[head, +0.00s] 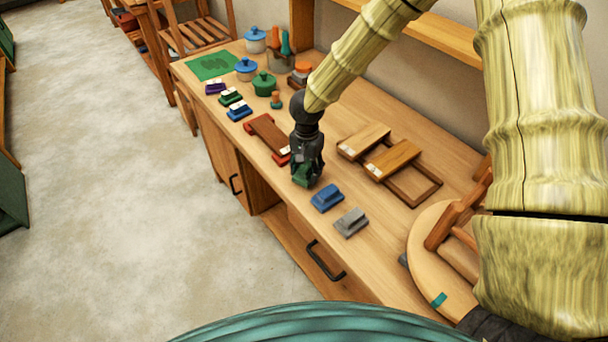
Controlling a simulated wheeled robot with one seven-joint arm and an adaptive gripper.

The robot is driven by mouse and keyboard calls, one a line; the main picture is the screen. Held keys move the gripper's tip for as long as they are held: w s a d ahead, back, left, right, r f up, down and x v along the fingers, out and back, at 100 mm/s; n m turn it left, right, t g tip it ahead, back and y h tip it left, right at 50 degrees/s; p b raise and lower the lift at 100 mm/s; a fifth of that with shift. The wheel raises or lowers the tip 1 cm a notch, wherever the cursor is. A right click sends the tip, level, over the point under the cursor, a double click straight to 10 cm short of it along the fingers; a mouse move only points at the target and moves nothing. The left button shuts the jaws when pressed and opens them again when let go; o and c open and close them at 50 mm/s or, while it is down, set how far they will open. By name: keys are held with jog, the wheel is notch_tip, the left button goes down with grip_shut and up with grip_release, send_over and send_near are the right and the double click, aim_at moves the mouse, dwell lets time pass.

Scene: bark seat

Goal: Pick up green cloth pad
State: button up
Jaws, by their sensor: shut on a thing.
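The green cloth pad (302,179) is at the fingertips of my gripper (307,172), near the front edge of the wooden counter. My gripper points down and is shut on the pad. The fingers hide part of the pad. I cannot tell whether the pad touches the counter or is slightly above it.
A blue pad (327,197) and a grey pad (351,222) lie just right of my gripper. A reddish-brown rack (268,136) is close on the left. Wooden boxes (392,158) stand to the right. Pots (264,83) and a green mat (211,65) are farther back.

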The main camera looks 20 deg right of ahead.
jog(key=shift+s+a+r+b, duration=0.2)
jog(key=shift+s+r+b, duration=0.15)
jog(key=shift+r+b, duration=0.25)
jog(key=s+a+r+b, duration=0.1)
jog(key=s+a+b, duration=0.1)
jog(key=s+a, duration=0.2)
jog(key=s+a+r+b, duration=0.1)
jog(key=s+a, duration=0.3)
jog(key=s, duration=0.5)
jog(key=shift+b, duration=0.4)
